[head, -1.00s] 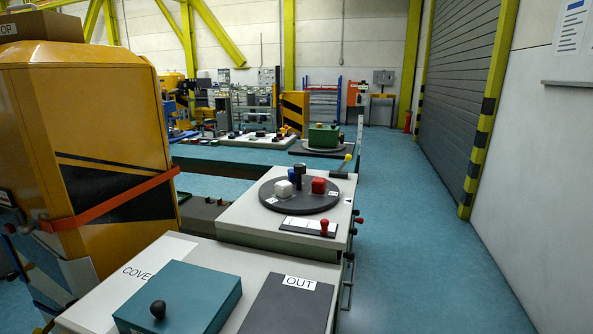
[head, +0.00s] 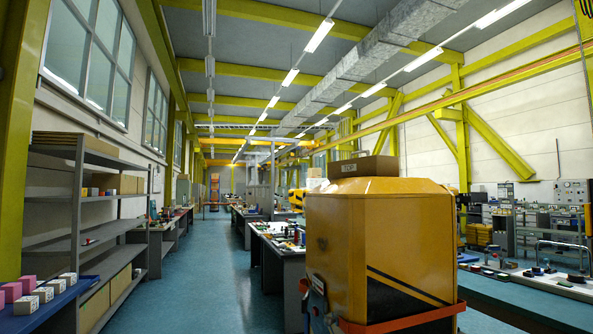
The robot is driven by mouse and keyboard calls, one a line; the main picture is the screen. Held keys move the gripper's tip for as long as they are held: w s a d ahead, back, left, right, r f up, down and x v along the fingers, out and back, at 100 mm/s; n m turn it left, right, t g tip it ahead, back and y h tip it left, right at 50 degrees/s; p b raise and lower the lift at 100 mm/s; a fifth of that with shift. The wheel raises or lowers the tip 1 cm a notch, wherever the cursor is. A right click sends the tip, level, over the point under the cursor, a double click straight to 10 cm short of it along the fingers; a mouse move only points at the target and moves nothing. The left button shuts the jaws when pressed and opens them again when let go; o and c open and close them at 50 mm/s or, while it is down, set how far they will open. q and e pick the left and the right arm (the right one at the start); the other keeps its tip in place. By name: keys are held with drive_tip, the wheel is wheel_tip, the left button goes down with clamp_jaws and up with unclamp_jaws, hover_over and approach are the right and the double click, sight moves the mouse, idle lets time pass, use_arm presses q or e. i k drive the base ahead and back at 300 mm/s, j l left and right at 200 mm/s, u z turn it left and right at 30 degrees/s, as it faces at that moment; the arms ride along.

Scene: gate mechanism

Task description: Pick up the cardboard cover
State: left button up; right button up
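A brown cardboard box-like piece (head: 372,167) lies on top of the tall yellow cabinet (head: 362,240), right of centre in the head view.
An orange-red band (head: 400,322) wraps the cabinet low down. Grey shelves (head: 95,200) with cardboard boxes stand at the left. A blue surface (head: 40,305) at the lower left holds pink and white blocks. Blue floor (head: 222,270) lies clear between shelves and cabinet.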

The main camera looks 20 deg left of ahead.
sight(376, 165)
drive_tip(key=u, duration=0.5)
drive_tip(key=i+j+u, duration=0.2)
drive_tip(key=u, duration=0.2)
drive_tip(key=i+j+u, duration=0.2)
drive_tip(key=u, duration=0.2)
drive_tip(key=i+j+u, duration=0.1)
drive_tip(key=i+u, duration=0.3)
drive_tip(key=i+z, duration=0.35)
drive_tip(key=i, duration=2.45)
drive_tip(key=i+z, duration=0.25)
drive_tip(key=i, duration=0.45)
drive_tip(key=i+j+z, duration=0.25)
drive_tip(key=i, duration=0.5)
drive_tip(key=i+l+z, duration=0.15)
drive_tip(key=i+z, duration=0.15)
drive_tip(key=z, duration=0.2)
drive_tip(key=i+z, duration=0.65)
drive_tip(key=z, duration=0.3)
drive_tip(key=i+j+z, duration=0.2)
drive_tip(key=z, duration=1.15)
drive_tip(key=i+j+z, duration=0.1)
drive_tip(key=z, duration=0.75)
drive_tip(key=j+z, duration=0.1)
drive_tip(key=z, duration=0.8)
drive_tip(key=j+z, duration=0.1)
drive_tip(key=z, duration=0.8)
drive_tip(key=k+j, duration=0.05)
